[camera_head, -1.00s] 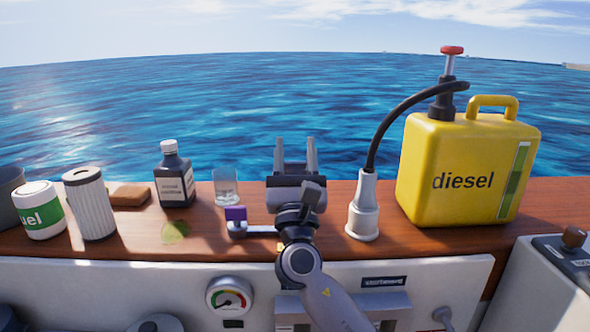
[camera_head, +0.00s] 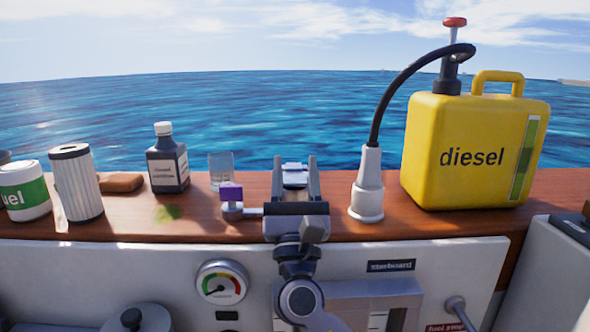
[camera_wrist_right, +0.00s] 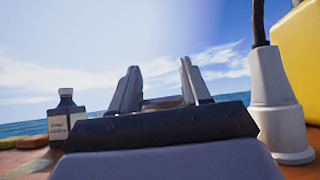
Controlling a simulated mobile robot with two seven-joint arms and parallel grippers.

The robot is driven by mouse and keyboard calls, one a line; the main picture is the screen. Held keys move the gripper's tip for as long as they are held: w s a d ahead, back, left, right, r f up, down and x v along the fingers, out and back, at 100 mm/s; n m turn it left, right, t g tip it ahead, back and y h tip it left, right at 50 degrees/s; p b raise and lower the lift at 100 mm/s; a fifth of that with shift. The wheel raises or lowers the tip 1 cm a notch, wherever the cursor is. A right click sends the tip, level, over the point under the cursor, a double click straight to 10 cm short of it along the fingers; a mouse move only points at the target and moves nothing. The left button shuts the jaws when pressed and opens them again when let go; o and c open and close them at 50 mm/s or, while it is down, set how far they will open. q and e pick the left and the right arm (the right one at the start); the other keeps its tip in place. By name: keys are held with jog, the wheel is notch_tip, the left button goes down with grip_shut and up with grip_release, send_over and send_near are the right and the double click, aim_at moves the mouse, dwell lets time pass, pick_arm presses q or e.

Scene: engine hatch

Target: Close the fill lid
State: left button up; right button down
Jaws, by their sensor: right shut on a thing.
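My right gripper (camera_head: 293,165) stands over the wooden ledge, its two fingers pointing away from me toward the sea. A pale, flat metallic piece, which looks like the fill lid (camera_head: 294,178), sits between the fingers, and they are shut on it. In the right wrist view its brownish-grey edge (camera_wrist_right: 163,102) shows low between the fingers. The gripper body hides most of it and whatever lies below. A purple block on a round metal foot (camera_head: 231,194) stands just left of the gripper, with a short metal bar running toward it. My left gripper is not in view.
A white nozzle fitting (camera_head: 367,190) with a black hose stands close right of the gripper, beside the yellow diesel can (camera_head: 470,155). Left are a glass (camera_head: 221,168), a dark bottle (camera_head: 167,165), a ribbed filter (camera_head: 76,185) and a fuel can (camera_head: 22,190). A gauge (camera_head: 221,285) is on the front panel.

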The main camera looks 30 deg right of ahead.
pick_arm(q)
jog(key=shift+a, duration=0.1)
pick_arm(e)
jog(key=shift+s+a+f, duration=0.15)
jog(key=c, duration=0.6)
grip_release()
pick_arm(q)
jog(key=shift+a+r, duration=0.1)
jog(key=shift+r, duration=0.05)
pick_arm(e)
jog(key=v, duration=0.7)
jog(key=shift+s, duration=0.1)
